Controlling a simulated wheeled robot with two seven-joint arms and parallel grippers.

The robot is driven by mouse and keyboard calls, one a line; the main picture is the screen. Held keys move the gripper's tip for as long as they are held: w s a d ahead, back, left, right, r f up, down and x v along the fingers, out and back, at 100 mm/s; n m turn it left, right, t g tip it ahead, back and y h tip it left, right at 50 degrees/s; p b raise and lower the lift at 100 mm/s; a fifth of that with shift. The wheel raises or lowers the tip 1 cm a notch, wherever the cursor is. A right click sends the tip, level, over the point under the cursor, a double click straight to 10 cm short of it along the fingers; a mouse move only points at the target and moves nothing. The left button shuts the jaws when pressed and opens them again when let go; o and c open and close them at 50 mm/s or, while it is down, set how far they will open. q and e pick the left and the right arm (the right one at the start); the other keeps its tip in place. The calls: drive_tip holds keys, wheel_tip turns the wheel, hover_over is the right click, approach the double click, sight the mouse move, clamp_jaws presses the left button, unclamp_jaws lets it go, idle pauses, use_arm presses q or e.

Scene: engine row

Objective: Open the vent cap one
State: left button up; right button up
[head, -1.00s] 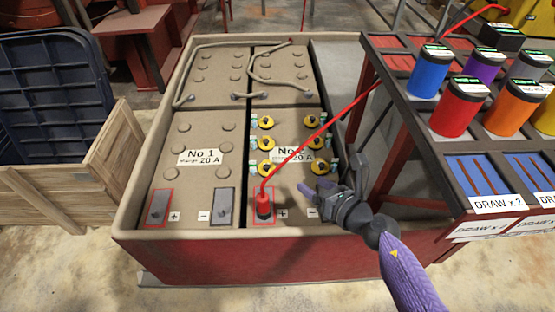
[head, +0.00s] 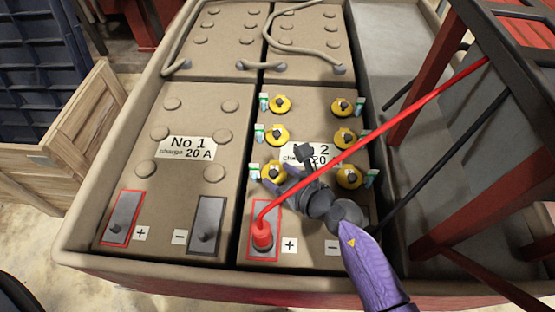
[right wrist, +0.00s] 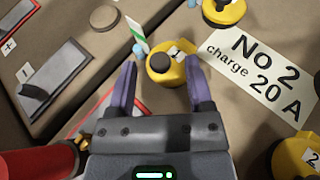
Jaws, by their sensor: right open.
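Several yellow vent caps with dark centres sit in two columns on the No 2 battery (head: 330,112). My right gripper (head: 289,174) is open over this cap. In the right wrist view the cap (right wrist: 168,66) lies between the tips of the two purple fingers of my right gripper (right wrist: 160,72), which look apart from it. A cap at the lower right (right wrist: 298,158) shows a "2" label. My left gripper is out of view.
A red cable (head: 400,120) rises from the red plus terminal (head: 262,236) and crosses above the battery, close to my gripper. The No 1 battery (head: 165,210) is at the left. A wooden crate (head: 70,135) and red rack legs (head: 395,130) flank the battery box.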

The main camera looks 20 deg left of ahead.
drive_tip(key=shift+w+a+f, duration=0.2)
drive_tip(key=shift+a, duration=0.15)
clamp_jaws()
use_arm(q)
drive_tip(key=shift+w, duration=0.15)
use_arm(e)
drive_tip(key=shift+r, duration=0.1)
